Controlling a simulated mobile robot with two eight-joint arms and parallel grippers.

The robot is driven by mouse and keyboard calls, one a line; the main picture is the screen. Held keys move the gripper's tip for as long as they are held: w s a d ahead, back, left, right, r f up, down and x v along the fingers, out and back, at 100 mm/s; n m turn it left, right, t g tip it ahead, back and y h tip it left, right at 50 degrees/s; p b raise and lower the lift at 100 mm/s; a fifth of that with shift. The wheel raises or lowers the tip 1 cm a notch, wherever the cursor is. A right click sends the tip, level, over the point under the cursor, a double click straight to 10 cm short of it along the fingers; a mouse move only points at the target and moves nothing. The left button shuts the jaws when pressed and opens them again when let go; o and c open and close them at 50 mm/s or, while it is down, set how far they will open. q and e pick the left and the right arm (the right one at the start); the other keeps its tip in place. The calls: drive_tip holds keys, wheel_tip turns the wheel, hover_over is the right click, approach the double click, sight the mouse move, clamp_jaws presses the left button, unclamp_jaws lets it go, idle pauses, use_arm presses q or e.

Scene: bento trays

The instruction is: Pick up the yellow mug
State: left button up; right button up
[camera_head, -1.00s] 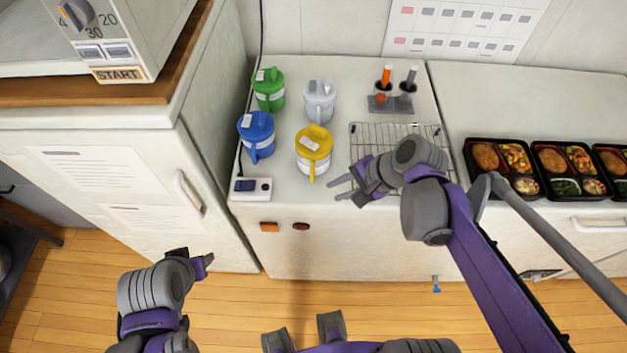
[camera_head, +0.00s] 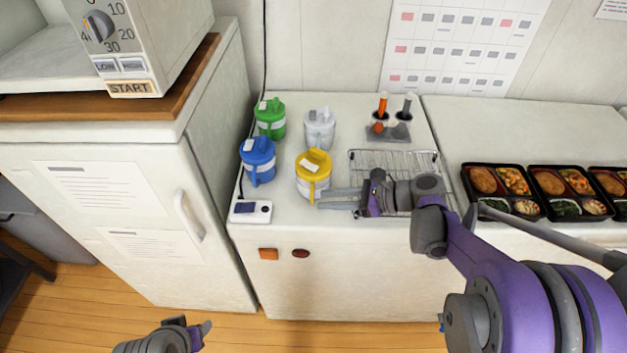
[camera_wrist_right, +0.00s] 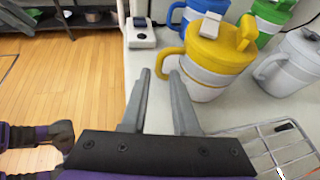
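The yellow mug (camera_head: 313,176) has a yellow lid and handle and a white band, and stands upright on the white counter. It also shows in the right wrist view (camera_wrist_right: 208,78), with its handle toward my fingers. My right gripper (camera_head: 326,198) is open beside the mug's lower right side in the head view. In the right wrist view the two fingers (camera_wrist_right: 160,80) are apart, with nothing between them, just short of the handle. I cannot tell whether a finger touches the mug. My left gripper (camera_head: 196,331) is low at the bottom edge, away from the counter; its opening is unclear.
A blue mug (camera_head: 258,162), green mug (camera_head: 270,118) and white mug (camera_head: 319,130) stand close by. A wire rack (camera_head: 395,160) lies under my right wrist. A power strip (camera_head: 250,212) sits at the front left corner. Bento trays (camera_head: 503,190) are at the right.

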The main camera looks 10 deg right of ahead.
sight(312, 202)
drive_tip(key=x, duration=0.5)
drive_tip(key=shift+r, duration=0.15)
drive_tip(key=shift+s, duration=0.1)
clamp_jaws()
idle(1.1)
